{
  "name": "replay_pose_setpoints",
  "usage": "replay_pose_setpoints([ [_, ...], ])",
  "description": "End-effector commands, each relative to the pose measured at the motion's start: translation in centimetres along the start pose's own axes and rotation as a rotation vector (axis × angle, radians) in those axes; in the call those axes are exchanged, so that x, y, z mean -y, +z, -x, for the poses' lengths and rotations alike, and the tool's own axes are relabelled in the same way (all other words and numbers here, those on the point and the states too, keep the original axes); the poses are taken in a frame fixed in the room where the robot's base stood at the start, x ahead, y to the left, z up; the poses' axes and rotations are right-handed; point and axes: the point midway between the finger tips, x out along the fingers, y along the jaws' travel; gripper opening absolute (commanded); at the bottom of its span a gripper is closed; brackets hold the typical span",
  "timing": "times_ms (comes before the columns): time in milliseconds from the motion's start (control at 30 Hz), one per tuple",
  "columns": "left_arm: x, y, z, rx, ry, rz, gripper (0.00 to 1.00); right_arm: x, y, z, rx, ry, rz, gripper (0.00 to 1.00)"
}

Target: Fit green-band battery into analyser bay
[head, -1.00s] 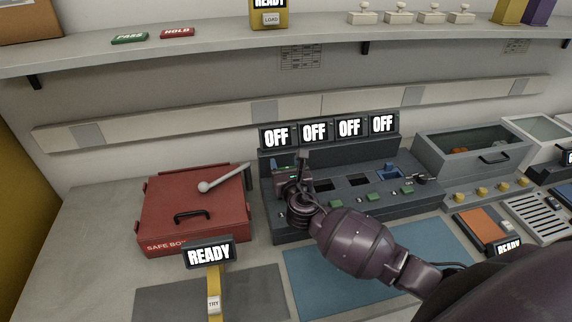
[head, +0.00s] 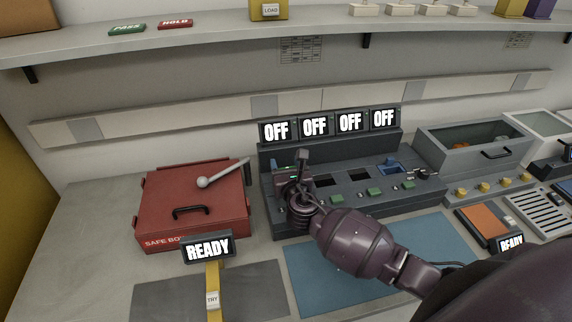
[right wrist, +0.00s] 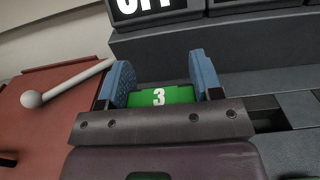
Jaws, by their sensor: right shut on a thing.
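My right gripper (head: 287,172) is over the leftmost bay of the dark grey analyser (head: 340,148). In the right wrist view its two blue finger pads are shut on the green-band battery (right wrist: 158,97), whose green face reads 3. In the head view the battery is mostly hidden by my gripper. How deep it sits in the bay cannot be told. The middle bays (head: 357,175) look dark and empty, and a blue piece (head: 390,164) stands at the rightmost bay. Several analyser screens (head: 314,127) read OFF. My left gripper is not in view.
A red safe box (head: 190,222) with a grey lever (head: 222,174) stands close on the left. A READY sign (head: 208,249) stands in front of it. A grey bin (head: 470,150) is to the right. The blue mat (head: 330,280) in front is clear apart from my arm above it.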

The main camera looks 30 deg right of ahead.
Motion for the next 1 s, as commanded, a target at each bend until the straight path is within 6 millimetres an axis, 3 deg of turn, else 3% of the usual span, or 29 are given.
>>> replay_pose_setpoints([
  [500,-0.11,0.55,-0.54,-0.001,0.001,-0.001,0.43,-0.02,-1.11,-0.01,0.000,0.000,0.000,0.32],
  [533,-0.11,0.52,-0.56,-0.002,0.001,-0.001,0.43,-0.02,-1.10,-0.01,0.000,0.000,0.000,0.61],
  [700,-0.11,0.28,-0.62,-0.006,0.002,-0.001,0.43,-0.02,-1.02,-0.01,0.000,0.000,0.000,0.87],
  [1000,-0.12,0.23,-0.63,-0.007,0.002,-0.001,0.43,-0.01,-1.08,0.09,-0.001,0.000,0.000,0.89],
])
